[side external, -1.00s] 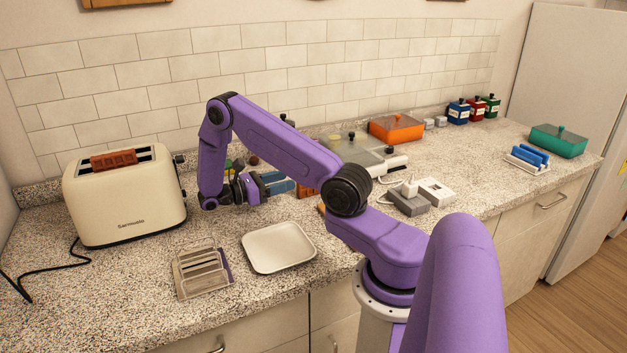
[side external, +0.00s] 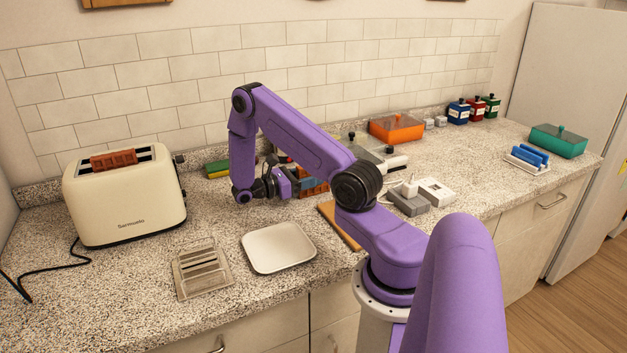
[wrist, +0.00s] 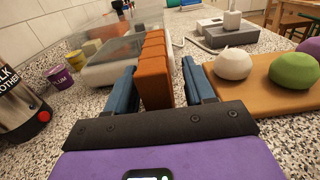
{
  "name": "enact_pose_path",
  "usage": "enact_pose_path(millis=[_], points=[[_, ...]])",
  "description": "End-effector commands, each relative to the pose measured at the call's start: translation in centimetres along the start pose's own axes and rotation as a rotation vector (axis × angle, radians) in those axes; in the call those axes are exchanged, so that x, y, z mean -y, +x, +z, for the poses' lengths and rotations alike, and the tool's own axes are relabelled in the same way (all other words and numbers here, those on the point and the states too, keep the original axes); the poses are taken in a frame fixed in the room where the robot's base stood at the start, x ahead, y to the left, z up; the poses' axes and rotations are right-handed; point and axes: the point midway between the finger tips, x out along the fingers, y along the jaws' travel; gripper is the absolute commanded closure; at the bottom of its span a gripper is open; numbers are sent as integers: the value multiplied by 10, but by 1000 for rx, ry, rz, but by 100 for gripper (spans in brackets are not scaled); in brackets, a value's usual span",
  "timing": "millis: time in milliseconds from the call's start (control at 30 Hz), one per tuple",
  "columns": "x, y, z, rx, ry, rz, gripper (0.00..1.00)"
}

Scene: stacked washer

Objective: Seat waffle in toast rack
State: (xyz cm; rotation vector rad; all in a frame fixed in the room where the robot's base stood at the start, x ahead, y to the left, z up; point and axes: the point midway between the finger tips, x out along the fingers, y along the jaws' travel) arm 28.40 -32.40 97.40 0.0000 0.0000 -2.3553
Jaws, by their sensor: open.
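An orange-brown waffle (wrist: 155,68) stands on edge on the counter, seen end-on in the wrist view; in the side view it is partly hidden behind my gripper (side external: 313,186). My gripper (wrist: 157,80) is open, with one blue finger on each side of the waffle and visible gaps beside it. A second brown waffle (side external: 113,159) sits in the top slot of the cream toaster (side external: 128,205). The metal toast rack (side external: 203,268), with several upright dividers, is empty at the counter front, left of the white plate (side external: 278,247).
A wooden board (wrist: 260,84) with a white round item (wrist: 233,64) and a green one (wrist: 295,71) lies right of the gripper. A clear lidded container (wrist: 112,60) is behind the waffle. A milk frother (wrist: 18,105) and small jars stand left. The plate is empty.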

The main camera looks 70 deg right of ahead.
Motion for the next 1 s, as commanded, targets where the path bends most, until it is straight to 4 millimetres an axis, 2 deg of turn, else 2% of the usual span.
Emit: enact_pose_path(millis=[67,200,233,667,900,1000], points=[[0,0,0,0,0,0,50],[0,0,0,0,0,0,96],[0,0,0,0,0,0,100],[0,0,4,0,1,-1,100],[0,0,30,-2,4,0,100],[13,-2,48,-1,2,1,100]])
